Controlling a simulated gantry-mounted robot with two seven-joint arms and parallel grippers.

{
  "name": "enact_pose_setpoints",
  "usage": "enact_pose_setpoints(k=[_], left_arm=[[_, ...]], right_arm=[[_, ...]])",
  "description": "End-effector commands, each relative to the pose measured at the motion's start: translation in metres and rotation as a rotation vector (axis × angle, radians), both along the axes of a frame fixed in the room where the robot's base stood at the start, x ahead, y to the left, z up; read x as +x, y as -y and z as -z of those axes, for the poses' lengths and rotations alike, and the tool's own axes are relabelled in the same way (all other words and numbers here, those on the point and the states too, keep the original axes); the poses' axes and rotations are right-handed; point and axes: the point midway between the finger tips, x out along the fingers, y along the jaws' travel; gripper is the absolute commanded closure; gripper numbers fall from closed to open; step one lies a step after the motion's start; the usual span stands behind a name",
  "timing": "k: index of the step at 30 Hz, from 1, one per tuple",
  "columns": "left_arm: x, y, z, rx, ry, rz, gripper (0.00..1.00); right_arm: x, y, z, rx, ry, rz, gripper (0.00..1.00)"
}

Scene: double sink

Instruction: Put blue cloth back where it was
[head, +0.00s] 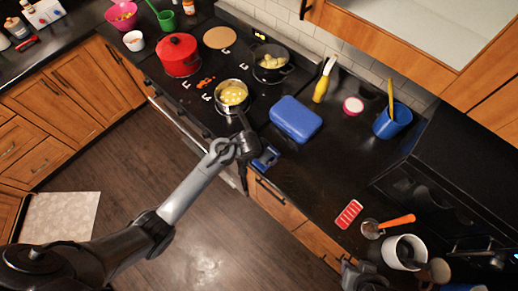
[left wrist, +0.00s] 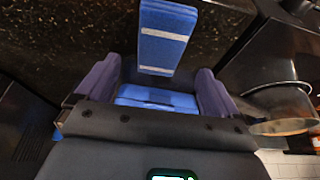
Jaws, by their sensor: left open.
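The blue cloth (head: 268,158) with pale stripes lies near the counter's front edge, just right of the stove and below the blue box. In the left wrist view the striped cloth (left wrist: 163,45) reaches from the top down to between my fingers. A further blue patch lies lower between them; I cannot tell whether it is part of the cloth. My left gripper (head: 250,152) is at the cloth's left side in the head view. It is open, with its fingers (left wrist: 154,78) apart on either side of the blue. A grey piece of my right gripper (head: 358,274) shows at the bottom edge; its jaws are unclear.
A saucepan of yellow food (head: 232,93) on the stove is close to my left gripper. The closed blue box (head: 296,119) stands just behind the cloth. A red pot (head: 179,54) and black pot (head: 270,62) are further back. The counter right of the cloth is clear.

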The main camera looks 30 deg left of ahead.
Motion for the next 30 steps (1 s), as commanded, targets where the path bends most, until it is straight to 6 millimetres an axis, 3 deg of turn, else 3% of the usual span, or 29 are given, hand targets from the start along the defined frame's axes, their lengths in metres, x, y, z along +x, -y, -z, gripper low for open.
enact_pose_setpoints(k=[3, 9, 17, 20, 23, 30], left_arm=[[-0.008, -0.002, -0.024, -0.003, 0.001, -0.001, 0.05], [-0.018, -0.005, -0.051, -0.003, 0.001, -0.001, 0.05], [-0.028, -0.010, -0.064, 0.006, 0.000, -0.003, 0.05], [-0.043, -0.015, -0.064, 0.020, 0.002, -0.014, 0.05], [-0.071, -0.023, -0.066, 0.047, 0.000, -0.034, 0.05], [-0.167, -0.042, -0.094, 0.087, -0.020, -0.087, 0.05]], right_arm=[[0.000, 0.000, -0.008, 0.000, 0.000, 0.000, 0.66], [0.000, -0.001, -0.015, 0.003, 0.001, 0.002, 0.66], [0.000, -0.002, -0.018, 0.008, 0.001, 0.006, 0.66], [0.000, -0.002, -0.018, 0.010, 0.001, 0.006, 0.66], [0.001, -0.002, -0.018, 0.010, 0.002, 0.006, 0.66], [0.001, -0.002, -0.018, 0.010, 0.002, 0.006, 0.66]])
